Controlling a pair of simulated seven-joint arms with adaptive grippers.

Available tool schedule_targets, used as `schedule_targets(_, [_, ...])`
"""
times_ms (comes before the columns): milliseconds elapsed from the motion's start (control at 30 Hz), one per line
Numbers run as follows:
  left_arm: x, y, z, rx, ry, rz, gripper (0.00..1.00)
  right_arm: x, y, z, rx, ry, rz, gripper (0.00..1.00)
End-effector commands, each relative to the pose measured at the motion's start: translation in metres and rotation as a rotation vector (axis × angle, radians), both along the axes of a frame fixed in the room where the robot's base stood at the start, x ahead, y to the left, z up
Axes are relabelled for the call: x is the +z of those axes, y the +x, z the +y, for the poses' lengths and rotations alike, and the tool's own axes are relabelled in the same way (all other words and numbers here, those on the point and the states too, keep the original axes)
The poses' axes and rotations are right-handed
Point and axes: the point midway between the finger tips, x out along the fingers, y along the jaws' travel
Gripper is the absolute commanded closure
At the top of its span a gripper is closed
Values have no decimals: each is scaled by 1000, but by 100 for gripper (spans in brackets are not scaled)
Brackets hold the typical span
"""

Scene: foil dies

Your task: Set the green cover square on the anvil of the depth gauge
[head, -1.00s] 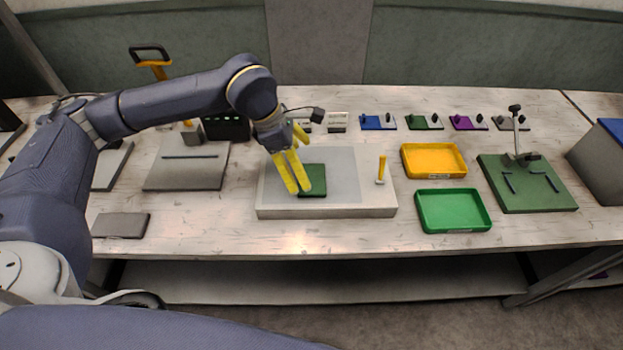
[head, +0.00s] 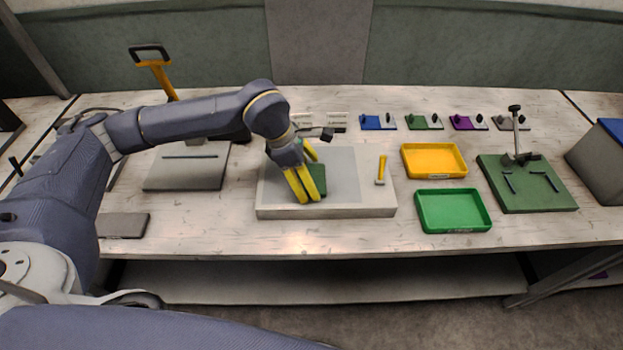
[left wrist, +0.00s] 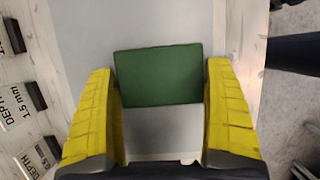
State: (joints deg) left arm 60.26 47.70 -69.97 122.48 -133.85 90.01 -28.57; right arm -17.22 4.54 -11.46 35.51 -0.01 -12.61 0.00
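The green cover (head: 319,174) lies flat on the grey sheet of the pale slab. It also shows whole in the left wrist view (left wrist: 158,75). My left gripper (head: 313,198) is down at the cover, its yellow fingers (left wrist: 160,100) spread to either side of it. The fingers sit very close to the cover's two short ends; a thin gap shows on the right, and I cannot tell whether the left one touches. The depth gauge, a green base (head: 540,197) with a post and dark bars, stands at the right; its anvil is hard to make out. My right gripper is not in view.
The pale slab (head: 330,212) also bears a small yellow-handled tool (head: 381,170). A yellow tray (head: 434,160) and a green tray (head: 453,211) stand between slab and gauge. Small coloured blocks line the back. A grey box (head: 598,165) is at far right.

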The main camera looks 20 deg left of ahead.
Motion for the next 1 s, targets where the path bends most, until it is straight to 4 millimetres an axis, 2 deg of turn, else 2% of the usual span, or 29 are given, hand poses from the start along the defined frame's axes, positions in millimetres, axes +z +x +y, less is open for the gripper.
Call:
schedule_targets(33, [0, 0, 0, 0, 0, 0, 24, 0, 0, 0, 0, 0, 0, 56])
schedule_targets(200, [0, 0, 0, 0, 0, 0, 44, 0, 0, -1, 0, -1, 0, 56])
schedule_targets(233, [0, 0, 0, 0, 0, -1, 44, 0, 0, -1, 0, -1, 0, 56])
schedule_targets(267, [0, 0, 0, 0, 0, -1, 49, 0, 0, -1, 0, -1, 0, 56])
schedule_targets(467, [1, 0, 0, 0, 0, -1, 49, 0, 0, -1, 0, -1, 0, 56])
schedule_targets(667, [11, 1, 0, 1, 1, -2, 49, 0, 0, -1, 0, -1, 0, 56])
schedule_targets(833, [34, 1, 0, -1, 0, -4, 49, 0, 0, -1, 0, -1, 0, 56])
schedule_targets(1000, [70, 2, 0, 0, -1, -7, 49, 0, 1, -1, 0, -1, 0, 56])
